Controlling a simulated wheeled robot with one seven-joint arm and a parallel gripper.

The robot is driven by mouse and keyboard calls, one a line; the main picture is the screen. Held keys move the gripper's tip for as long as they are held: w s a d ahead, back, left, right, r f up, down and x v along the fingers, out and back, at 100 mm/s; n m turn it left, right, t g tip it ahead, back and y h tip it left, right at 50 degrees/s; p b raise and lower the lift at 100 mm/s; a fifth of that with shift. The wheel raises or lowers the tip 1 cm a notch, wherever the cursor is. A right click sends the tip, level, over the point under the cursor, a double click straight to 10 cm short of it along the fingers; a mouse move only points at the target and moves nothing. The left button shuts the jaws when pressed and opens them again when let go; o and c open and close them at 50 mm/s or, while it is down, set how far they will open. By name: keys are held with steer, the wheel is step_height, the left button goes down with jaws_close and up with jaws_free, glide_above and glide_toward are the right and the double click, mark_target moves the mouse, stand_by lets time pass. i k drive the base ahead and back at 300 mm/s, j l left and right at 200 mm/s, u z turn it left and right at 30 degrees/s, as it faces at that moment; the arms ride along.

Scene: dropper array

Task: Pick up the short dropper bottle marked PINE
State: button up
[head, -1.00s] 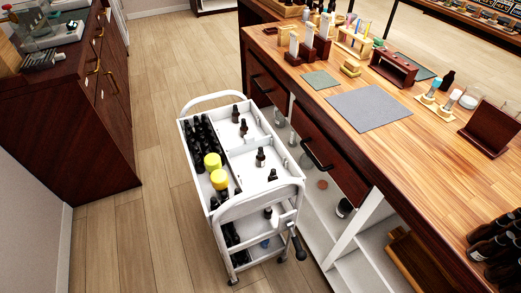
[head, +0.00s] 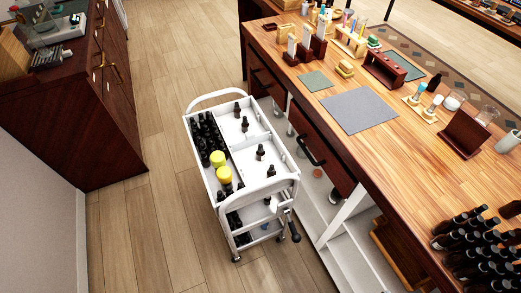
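A white trolley (head: 287,181) stands on the floor beside the wooden bench. Its top tray has two sections. The right section holds several small dark dropper bottles standing apart, among them a far one (head: 237,109), one below it (head: 244,124), a middle one (head: 260,152) and a near one (head: 271,171). The left section is packed with dark bottles (head: 206,135) and two yellow-capped items (head: 217,158). Another dark cluster (head: 471,240) stands on the bench at lower right. No labels are readable, so I cannot tell which bottle is PINE. My gripper is not in view.
The wooden bench (head: 425,160) runs along the right, with a grey mat (head: 359,111), racks and a dark stand (head: 466,133) on top. A dark cabinet (head: 105,130) stands at left. The wooden floor between cabinet and trolley is clear.

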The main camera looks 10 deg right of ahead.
mark_target(259, 152)
steer(key=i+j, duration=0.35)
steer(key=i, duration=0.25)
steer(key=i+j+z, duration=0.1)
steer(key=i+j, duration=0.25)
steer(key=i, duration=0.2)
